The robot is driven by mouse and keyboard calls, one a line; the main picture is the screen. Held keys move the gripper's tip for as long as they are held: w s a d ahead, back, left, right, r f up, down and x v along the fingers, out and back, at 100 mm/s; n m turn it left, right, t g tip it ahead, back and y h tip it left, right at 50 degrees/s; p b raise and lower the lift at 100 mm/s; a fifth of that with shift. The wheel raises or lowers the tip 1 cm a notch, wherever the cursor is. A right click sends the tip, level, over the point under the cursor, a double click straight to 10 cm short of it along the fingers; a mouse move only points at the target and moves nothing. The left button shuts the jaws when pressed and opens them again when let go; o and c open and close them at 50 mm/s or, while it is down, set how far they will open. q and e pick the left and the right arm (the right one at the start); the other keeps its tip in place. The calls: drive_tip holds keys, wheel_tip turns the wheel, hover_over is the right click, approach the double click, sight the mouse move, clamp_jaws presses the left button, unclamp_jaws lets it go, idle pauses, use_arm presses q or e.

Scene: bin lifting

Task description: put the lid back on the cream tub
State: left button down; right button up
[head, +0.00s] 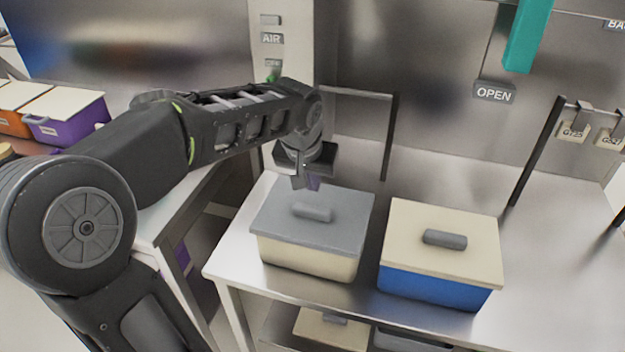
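The cream tub (305,261) stands on the metal bench. A grey lid (272,218) with a grey bar handle (312,212) sits on top of it and covers its opening. My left gripper (306,182) points down just above the back part of the grey lid, behind the handle. Its fingers are small and dark here, and I cannot tell how far apart they are. No held object is clear to see. My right gripper is not in view.
A blue tub (432,288) with a cream lid (470,258) stands just right of the cream tub. A black rail frame (391,135) rises behind. Purple and orange tubs stand at far left. More tubs sit on the shelf below. The bench's right side (560,270) is clear.

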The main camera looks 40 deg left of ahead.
sight(312, 206)
use_arm(q)
drive_tip(key=shift+f+b, duration=1.75)
drive_tip(key=shift+f, duration=0.35)
drive_tip(key=shift+r, duration=0.2)
wheel_tip(312, 206, up, 7)
drive_tip(key=p, duration=0.5)
drive_tip(key=shift+f, duration=0.2)
idle(0.3)
